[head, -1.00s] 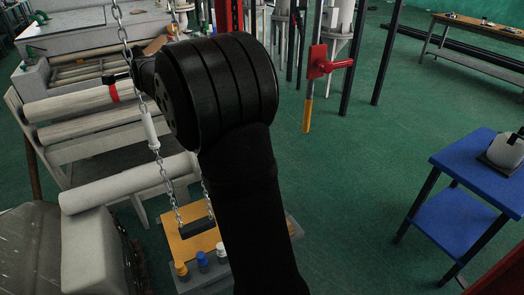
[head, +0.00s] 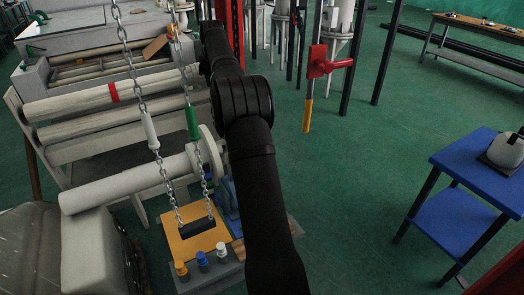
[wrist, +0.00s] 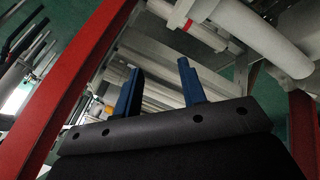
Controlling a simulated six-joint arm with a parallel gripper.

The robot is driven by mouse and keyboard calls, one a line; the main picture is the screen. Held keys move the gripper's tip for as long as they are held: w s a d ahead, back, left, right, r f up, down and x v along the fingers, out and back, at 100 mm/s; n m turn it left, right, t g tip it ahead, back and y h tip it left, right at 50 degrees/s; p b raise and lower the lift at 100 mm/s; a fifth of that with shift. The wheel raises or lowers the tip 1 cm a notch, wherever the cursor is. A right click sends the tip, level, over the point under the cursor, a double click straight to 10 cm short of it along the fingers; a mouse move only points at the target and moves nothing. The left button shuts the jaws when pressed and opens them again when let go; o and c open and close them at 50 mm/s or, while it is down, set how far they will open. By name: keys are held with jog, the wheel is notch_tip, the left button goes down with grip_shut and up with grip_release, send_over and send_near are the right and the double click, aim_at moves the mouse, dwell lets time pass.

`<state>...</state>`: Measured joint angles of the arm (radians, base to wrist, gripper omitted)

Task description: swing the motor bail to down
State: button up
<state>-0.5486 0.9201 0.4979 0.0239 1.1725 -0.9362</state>
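My gripper shows in the wrist view (wrist: 160,66). Its two blue fingers stand apart with nothing between them, so it is open and empty. In the head view my arm reaches up and away from the lower middle, and I cannot make out the fingers there. I cannot pick out the motor bail for certain in either view. A blue part (head: 228,197) sits just left of my arm, beyond the orange panel, and is partly hidden by the arm. I cannot tell whether it belongs to the motor.
Two chains hang at left, one with a white sleeve (head: 149,130), one with a green sleeve (head: 193,123), down to a black block (head: 197,226) over the orange panel (head: 181,247). Rollers (head: 120,186) lie left. A red lever (head: 325,63) stands right of my arm; a blue table (head: 480,172) is far right.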

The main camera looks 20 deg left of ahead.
jog(key=d+f+n+g+h, duration=0.55)
jog(key=d+f+n, duration=0.6)
jog(key=d, duration=0.55)
jog(key=shift+m+g+y, duration=0.45)
jog(key=shift+m, duration=0.3)
jog(key=f, duration=0.6)
jog(key=d+f, duration=0.1)
jog(key=f, duration=1)
jog(key=shift+s+d+f, duration=0.2)
jog(key=shift+s+f, duration=0.1)
jog(key=shift+s, duration=0.05)
grip_shut()
